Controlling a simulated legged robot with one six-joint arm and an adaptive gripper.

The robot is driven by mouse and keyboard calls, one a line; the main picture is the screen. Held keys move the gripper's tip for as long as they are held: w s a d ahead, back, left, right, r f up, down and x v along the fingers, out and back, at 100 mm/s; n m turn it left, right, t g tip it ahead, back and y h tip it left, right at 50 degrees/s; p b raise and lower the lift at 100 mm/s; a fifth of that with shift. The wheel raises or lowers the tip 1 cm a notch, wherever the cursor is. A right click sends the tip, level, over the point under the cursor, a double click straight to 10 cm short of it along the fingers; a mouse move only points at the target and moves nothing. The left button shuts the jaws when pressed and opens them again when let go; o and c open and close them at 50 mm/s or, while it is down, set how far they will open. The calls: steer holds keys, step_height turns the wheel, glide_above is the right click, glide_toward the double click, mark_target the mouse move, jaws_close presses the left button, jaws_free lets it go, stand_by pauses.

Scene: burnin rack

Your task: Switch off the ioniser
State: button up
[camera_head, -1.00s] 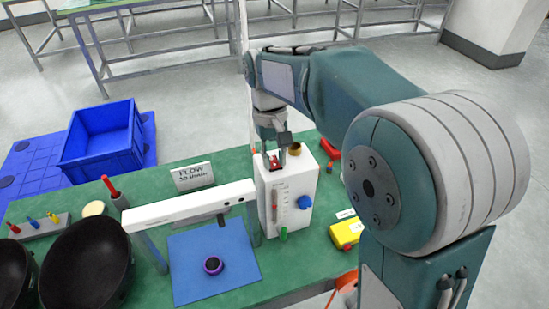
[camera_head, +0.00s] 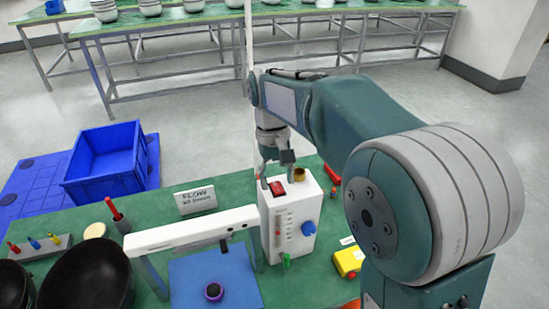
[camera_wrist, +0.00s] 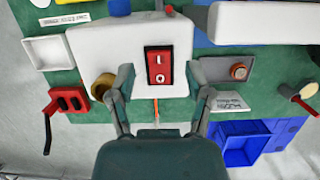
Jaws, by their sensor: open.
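A white box (camera_head: 291,222) with a flow scale and blue knob stands on the green bench. A red rocker switch (camera_head: 277,188) in a black frame is set in its top. In the wrist view the switch (camera_wrist: 159,66) is marked I and O; I cannot tell which side is pressed. A white bar (camera_head: 190,231) spans beside the box over a blue mat. No label names the ioniser. My gripper (camera_wrist: 161,88) is open and empty, its fingers apart on either side of the switch's lower end in the wrist view. In the head view my gripper (camera_head: 272,172) is just above the box top.
A brass-coloured fitting (camera_wrist: 103,86) rises from the box top beside one finger. A yellow box (camera_head: 349,261) lies to the right. A blue crate (camera_head: 104,160) is behind the bench.

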mark_target(274, 182)
steer(key=v, duration=1)
steer(key=shift+r, duration=0.3)
steer(key=shift+w+a, duration=0.1)
steer(key=shift+w, duration=0.05)
steer(key=s+d+m+t+y, duration=0.15)
steer(key=s+d+t, duration=0.25)
steer(key=s+d, duration=0.6)
steer(key=s+d+f+m+t, duration=0.1)
steer(key=s+d+f+t, duration=0.2)
steer(key=s+f, duration=0.5)
steer(key=shift+s+d+f+m+t+h, duration=0.3)
steer(key=shift+s+t, duration=0.4)
steer(key=shift+s, duration=0.9)
steer(key=shift+a, duration=0.1)
